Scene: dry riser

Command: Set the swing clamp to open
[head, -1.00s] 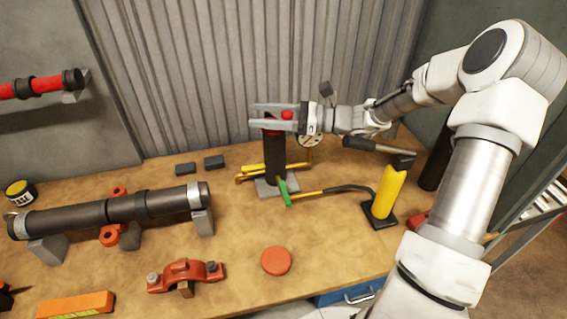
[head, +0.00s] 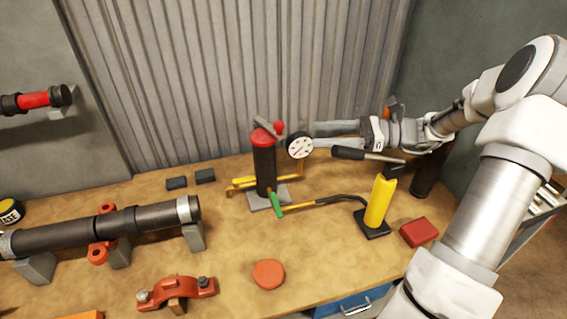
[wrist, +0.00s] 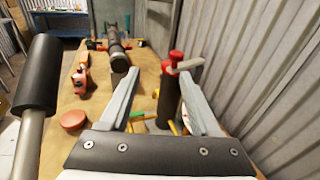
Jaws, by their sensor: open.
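The swing clamp (head: 264,168) is a dark upright post on a grey base plate. It has a red top (head: 262,137), a short grey arm (head: 267,126) and a red knob. My gripper (head: 316,135) is open and empty to the right of the clamp's top, pointing left, apart from it. In the wrist view, the clamp's red top (wrist: 176,55) and grey arm (wrist: 189,64) show close to the right finger of my gripper (wrist: 155,72). The finger hides part of the post. I cannot tell the clamp's setting.
A white dial gauge (head: 299,146) stands between clamp and gripper. A dark pipe (head: 70,230) lies at left. Corrugated wall (head: 220,80) is behind.

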